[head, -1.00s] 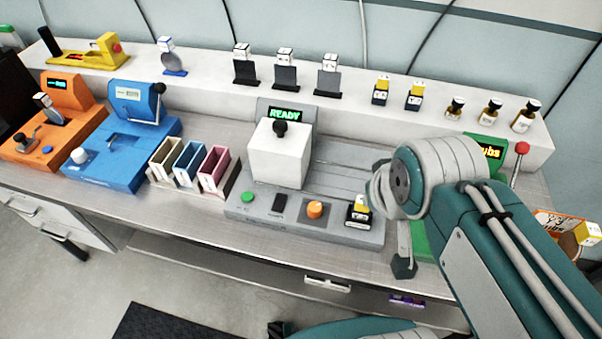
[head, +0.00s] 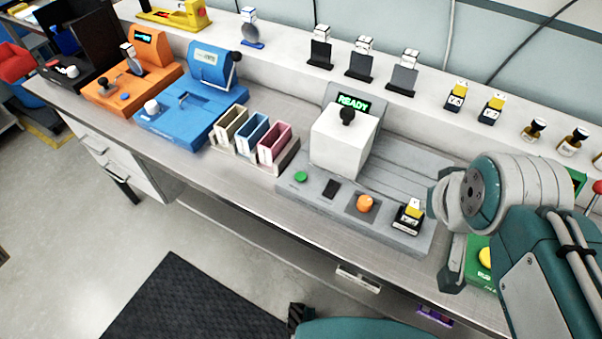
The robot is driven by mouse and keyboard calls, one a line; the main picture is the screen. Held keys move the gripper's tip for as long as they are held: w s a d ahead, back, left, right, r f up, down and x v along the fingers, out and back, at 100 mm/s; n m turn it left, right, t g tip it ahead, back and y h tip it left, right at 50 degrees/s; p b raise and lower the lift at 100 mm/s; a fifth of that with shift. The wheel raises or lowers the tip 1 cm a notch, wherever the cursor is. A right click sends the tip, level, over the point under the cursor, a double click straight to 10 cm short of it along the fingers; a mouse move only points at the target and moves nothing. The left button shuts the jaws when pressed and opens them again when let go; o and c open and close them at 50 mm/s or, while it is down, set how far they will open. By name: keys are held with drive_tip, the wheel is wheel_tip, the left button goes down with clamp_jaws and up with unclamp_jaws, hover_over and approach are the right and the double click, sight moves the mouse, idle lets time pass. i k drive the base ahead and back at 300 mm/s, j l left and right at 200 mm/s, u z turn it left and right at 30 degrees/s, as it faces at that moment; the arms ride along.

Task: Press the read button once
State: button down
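The grey machine (head: 290,196) stands on the bench with a lit green "READY" display (head: 353,103) and a white block with a black knob (head: 343,140). Its front panel has a green button (head: 300,176), a black switch (head: 330,189) and an orange knob (head: 365,204). The panel labels are too small to read, so I cannot tell which control is the read button. A small module with a yellow top (head: 409,215) sits at the panel's right end. My gripper (head: 453,268) hangs just right of the machine, apart from the green button; its finger opening is hidden.
Three coloured slots (head: 250,138), a blue device (head: 190,112) and an orange device (head: 130,88) stand to the left. A green device (head: 482,262) is partly hidden behind my arm. Several modules line the white back shelf (head: 290,62). A dark mat (head: 190,305) lies on the floor.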

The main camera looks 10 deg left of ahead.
sight(300, 176)
drive_tip(key=k+j+u, duration=0.15)
drive_tip(key=j, duration=0.3)
drive_tip(key=j+u, duration=0.1)
drive_tip(key=j, duration=0.3)
drive_tip(key=k+j+u, duration=0.15)
drive_tip(key=j, duration=0.3)
